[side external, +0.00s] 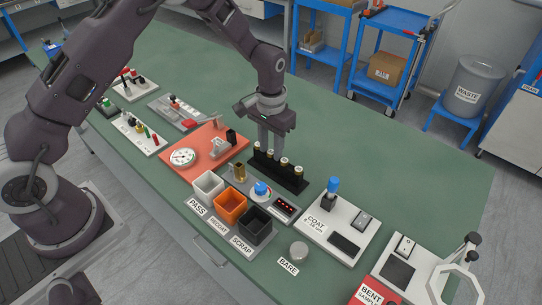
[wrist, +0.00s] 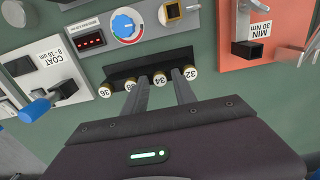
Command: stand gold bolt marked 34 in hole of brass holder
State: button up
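The gold bolt marked 34 (wrist: 159,79) stands in a black rack (wrist: 122,79), second from the right in the wrist view. Its white number cap faces up. My gripper (wrist: 160,88) is open, its two fingers apart on either side of bolt 34 in that view. I cannot tell whether they touch it. In the side view my gripper (side external: 271,146) is down at the rack (side external: 290,182), partly covering the bolts there. The holder (side external: 240,173) also shows in the side view.
Neighbouring gold bolts marked 32 (wrist: 190,73) and 36 (wrist: 105,91) stand close by in the rack. A blue dial (side external: 262,188), white, orange and black bins (side external: 230,207), and a coat gauge (side external: 339,228) are nearby. The green table behind the rack is clear.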

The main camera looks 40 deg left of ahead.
aim_at(271, 152)
jog(key=shift+c, duration=0.2)
grip_shut()
jog(key=shift+r, duration=3.15)
jog(key=s+a+r, duration=0.4)
jog(key=s+r, duration=0.1)
jog(key=s, duration=0.3)
jog(key=shift+s+d+f, duration=0.1)
jog(key=shift+f, duration=1.25)
jog(key=shift+s+d+f, duration=0.1)
jog(key=shift+f, duration=1.25)
